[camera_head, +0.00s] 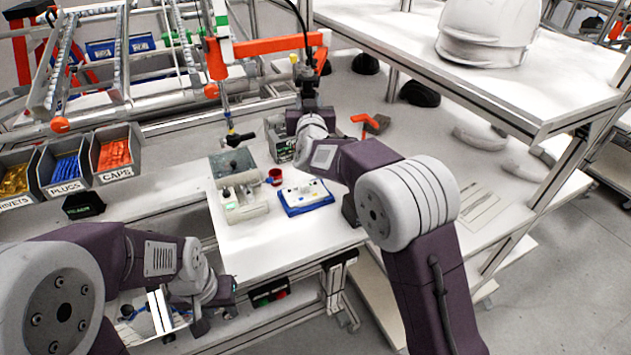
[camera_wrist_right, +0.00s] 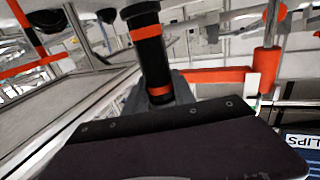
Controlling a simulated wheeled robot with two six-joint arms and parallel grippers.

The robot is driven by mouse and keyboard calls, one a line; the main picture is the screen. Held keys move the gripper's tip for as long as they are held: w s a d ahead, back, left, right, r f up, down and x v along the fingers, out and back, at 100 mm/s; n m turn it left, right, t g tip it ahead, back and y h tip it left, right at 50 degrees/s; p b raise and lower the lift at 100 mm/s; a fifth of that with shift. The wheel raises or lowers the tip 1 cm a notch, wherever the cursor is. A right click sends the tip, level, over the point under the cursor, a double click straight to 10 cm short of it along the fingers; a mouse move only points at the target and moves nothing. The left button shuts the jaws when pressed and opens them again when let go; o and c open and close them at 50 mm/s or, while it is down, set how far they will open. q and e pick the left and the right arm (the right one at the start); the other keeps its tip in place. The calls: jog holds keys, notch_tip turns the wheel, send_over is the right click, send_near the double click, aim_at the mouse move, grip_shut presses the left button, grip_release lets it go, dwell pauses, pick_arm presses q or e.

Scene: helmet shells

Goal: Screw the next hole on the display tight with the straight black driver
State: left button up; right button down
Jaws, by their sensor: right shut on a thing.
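My right gripper (camera_head: 307,104) is shut on the straight black driver (camera_head: 308,86), held upright at the back of the white worktop. In the right wrist view the driver (camera_wrist_right: 150,55) shows as a black cylinder with orange bands; its lower end is hidden behind my gripper housing. A white panel on a blue base (camera_head: 305,197), which looks like the display, lies on the worktop in front of and below my right wrist.
A grey fixture (camera_head: 240,195) and a red cup (camera_head: 275,176) stand left of the display. Bins of rivets, plugs and caps (camera_head: 113,157) line the left. Another hanging tool (camera_head: 237,138) is behind the fixture. A shelf with a white helmet shell (camera_head: 485,35) is at right.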

jog(key=s+a+p, duration=0.3)
jog(key=a, duration=0.5)
jog(key=shift+s+a, duration=0.15)
jog(key=shift+s, duration=0.1)
jog(key=s+a, duration=0.4)
jog(key=a, duration=0.6)
